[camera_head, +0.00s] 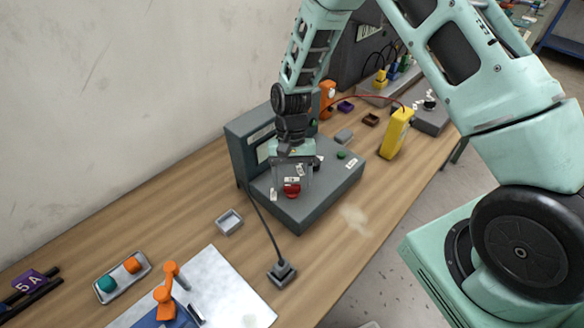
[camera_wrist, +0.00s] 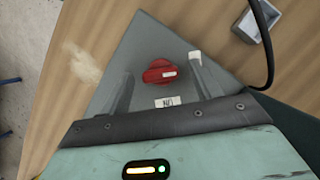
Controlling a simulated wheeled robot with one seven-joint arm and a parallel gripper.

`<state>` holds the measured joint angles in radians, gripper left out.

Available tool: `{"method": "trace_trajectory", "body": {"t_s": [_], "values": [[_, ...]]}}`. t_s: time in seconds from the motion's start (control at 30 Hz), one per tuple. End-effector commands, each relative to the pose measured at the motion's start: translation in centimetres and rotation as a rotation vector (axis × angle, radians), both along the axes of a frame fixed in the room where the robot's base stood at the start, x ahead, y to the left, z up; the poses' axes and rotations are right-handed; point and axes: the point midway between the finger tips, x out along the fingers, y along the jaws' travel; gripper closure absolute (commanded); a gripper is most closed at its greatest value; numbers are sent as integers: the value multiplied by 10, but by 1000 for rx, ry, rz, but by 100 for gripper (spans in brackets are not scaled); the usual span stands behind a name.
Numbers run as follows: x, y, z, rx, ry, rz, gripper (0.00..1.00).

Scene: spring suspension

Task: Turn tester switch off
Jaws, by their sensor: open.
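The tester (camera_head: 325,196) is a dark grey box with an upright back panel, standing on the wooden table. Its switch is a red rotary knob (camera_head: 291,190) on the top face near the left front corner. The red knob (camera_wrist: 160,71) also shows in the wrist view, with a white mark on it and a white label (camera_wrist: 166,102) beside it. My gripper (camera_head: 291,180) is open above the knob, pointing down. In the wrist view the two fingers of my gripper (camera_wrist: 162,80) are on either side of the knob; I cannot tell whether they touch it.
A green button (camera_head: 342,155) sits on the tester's top. A black cable runs to a small grey block (camera_head: 282,272) in front. A small empty tray (camera_head: 229,222) lies left of the tester. A yellow multimeter (camera_head: 396,132) stands to the right. An orange clamp (camera_head: 168,288) is at the lower left.

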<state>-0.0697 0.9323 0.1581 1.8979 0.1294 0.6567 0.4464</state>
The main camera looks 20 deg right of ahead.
Motion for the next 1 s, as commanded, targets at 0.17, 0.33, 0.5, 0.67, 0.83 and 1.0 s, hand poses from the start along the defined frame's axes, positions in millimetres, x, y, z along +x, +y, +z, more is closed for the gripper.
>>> {"method": "trace_trajectory", "body": {"t_s": [0.17,0.33,0.5,0.67,0.83,1.0], "values": [[9,-3,16,0,-6,-2,36],[22,-8,49,1,-8,-2,36],[36,-14,87,1,-8,-2,36],[48,-19,120,0,-7,-1,36],[58,-23,145,0,-4,-1,36],[61,-24,158,0,-2,0,36]]}}
